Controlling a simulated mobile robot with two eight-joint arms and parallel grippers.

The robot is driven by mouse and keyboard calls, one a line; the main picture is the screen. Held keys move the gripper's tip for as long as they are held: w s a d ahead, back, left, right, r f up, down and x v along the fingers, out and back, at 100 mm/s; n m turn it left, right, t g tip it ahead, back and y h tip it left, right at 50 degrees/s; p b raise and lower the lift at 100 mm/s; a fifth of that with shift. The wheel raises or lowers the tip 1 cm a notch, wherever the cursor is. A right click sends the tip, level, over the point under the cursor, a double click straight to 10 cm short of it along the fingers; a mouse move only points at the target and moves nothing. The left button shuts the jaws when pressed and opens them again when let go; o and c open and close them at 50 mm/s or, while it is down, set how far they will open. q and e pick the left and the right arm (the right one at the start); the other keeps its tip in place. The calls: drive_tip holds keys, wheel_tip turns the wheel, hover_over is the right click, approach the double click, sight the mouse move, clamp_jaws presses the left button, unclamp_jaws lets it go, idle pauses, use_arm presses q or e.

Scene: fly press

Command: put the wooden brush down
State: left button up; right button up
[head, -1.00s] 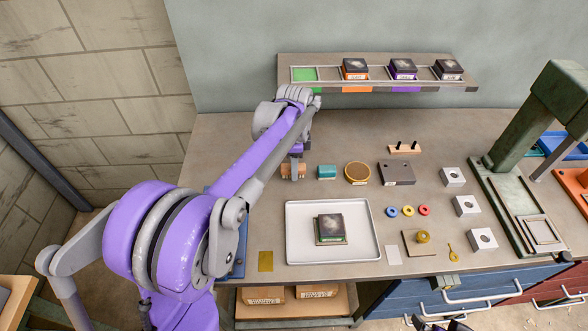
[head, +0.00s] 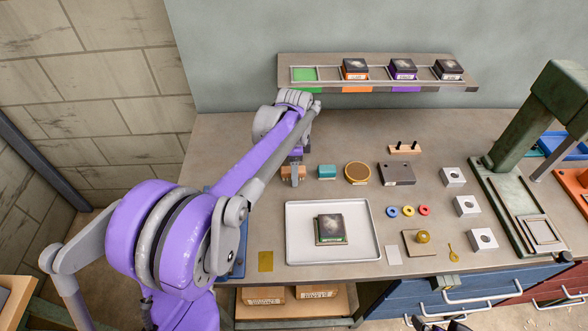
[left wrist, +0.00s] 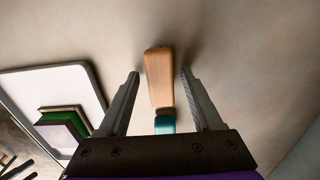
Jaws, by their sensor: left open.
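The wooden brush (head: 287,174) is a small light-brown block at the back left of the bench, left of a teal block (head: 327,172). My left gripper (head: 295,180) is over it and partly hides it in the head view. In the left wrist view the brush (left wrist: 158,77) lies between the two spread fingers (left wrist: 160,85), with a gap on each side. It appears to rest on the bench top; its underside is hidden. A small dark part of what looks like my right gripper (head: 436,323) shows at the bottom edge.
A white tray (head: 372,258) with a dark-topped block (head: 330,228) lies in front of the brush. A round brown-topped tin (head: 357,172) and a grey block (head: 397,173) stand to the right. A shelf (head: 420,86) runs along the back. The bench left of the brush looks clear.

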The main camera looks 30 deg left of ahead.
use_arm(q)
wheel_tip(320, 180, up, 12)
drive_tip(key=shift+p, duration=0.35)
use_arm(e)
drive_tip(key=shift+w+r, duration=0.2)
drive_tip(key=shift+r, duration=0.4)
